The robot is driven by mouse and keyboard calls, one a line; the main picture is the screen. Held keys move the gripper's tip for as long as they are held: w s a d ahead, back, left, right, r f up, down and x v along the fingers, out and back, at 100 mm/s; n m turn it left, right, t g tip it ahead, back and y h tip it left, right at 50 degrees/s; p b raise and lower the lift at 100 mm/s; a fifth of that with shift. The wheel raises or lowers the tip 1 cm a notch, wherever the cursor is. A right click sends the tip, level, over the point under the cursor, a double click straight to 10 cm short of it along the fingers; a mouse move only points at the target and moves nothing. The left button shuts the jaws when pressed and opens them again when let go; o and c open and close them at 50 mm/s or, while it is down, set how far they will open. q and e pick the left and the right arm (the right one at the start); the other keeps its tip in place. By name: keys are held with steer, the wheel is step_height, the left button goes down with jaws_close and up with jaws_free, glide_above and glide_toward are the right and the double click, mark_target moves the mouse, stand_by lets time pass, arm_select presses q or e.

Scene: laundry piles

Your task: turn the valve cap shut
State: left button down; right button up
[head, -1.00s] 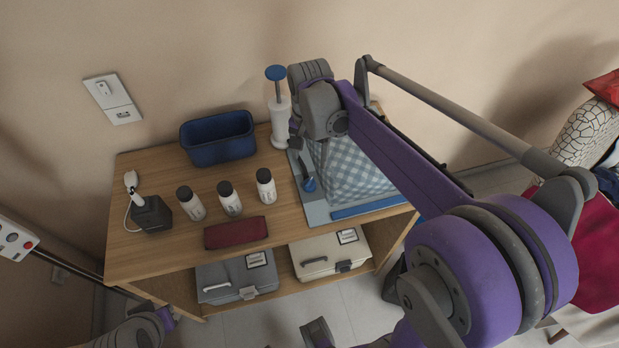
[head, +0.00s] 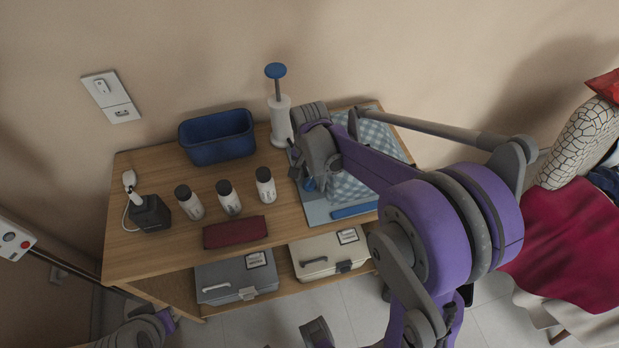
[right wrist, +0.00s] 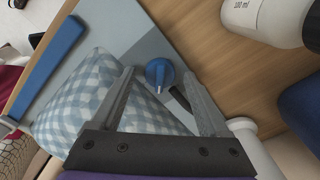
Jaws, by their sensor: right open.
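The valve cap is a round blue knob (right wrist: 159,73) with a light line on its top. It sits on the grey-blue flat panel beside a blue-and-white checked bag (right wrist: 85,100). In the head view the cap (head: 309,185) shows small and partly covered by my right gripper (head: 303,172). In the right wrist view my right gripper (right wrist: 160,76) is open, its fingertips on either side of the cap with gaps showing. I cannot tell how far above the cap they are. The checked bag (head: 348,188) is partly hidden by my right arm. My left gripper is not clearly seen.
A white hand pump (head: 280,118) with a blue handle stands close behind my right gripper. Several white bottles (head: 229,199), a blue bin (head: 217,140), a dark red case (head: 235,233) and a black device (head: 151,214) stand on the wooden table (head: 150,262) to the left.

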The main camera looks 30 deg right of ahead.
jaws_close()
stand_by(0.4)
steer(key=shift+n, duration=0.3)
steer(key=n, duration=0.3)
steer(key=shift+b, duration=0.35)
steer(key=n, duration=0.5)
steer(key=shift+b, duration=0.3)
jaws_free()
